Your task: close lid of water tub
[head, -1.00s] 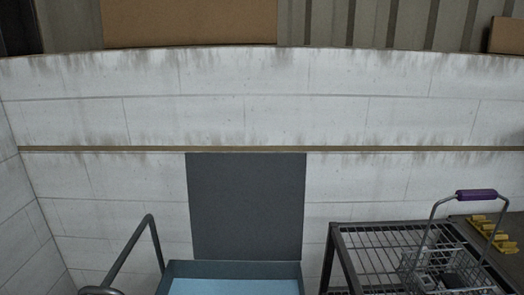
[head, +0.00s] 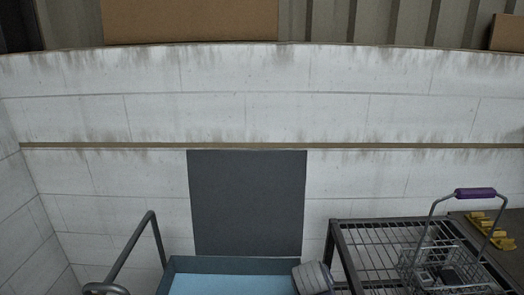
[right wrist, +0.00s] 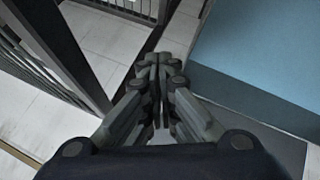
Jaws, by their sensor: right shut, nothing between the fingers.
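The water tub (head: 180,264) is at the bottom centre of the head view, with light blue water inside a dark rim. Its flat dark grey lid (head: 247,203) stands upright and open at the tub's back, in front of the white wall. In the right wrist view the tub's side (right wrist: 250,101) and blue water are at the upper right. My right gripper (right wrist: 160,62) is shut and empty, beside the tub's edge. A rounded grey part of my right arm shows at the tub's right corner in the head view. My left gripper is not in view.
A dark wire rack (head: 375,240) stands right of the tub, with a wire basket (head: 440,268) with a purple handle on it. Yellow pieces (head: 490,230) lie on a dark surface at far right. A grey metal rail (head: 137,245) stands left of the tub.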

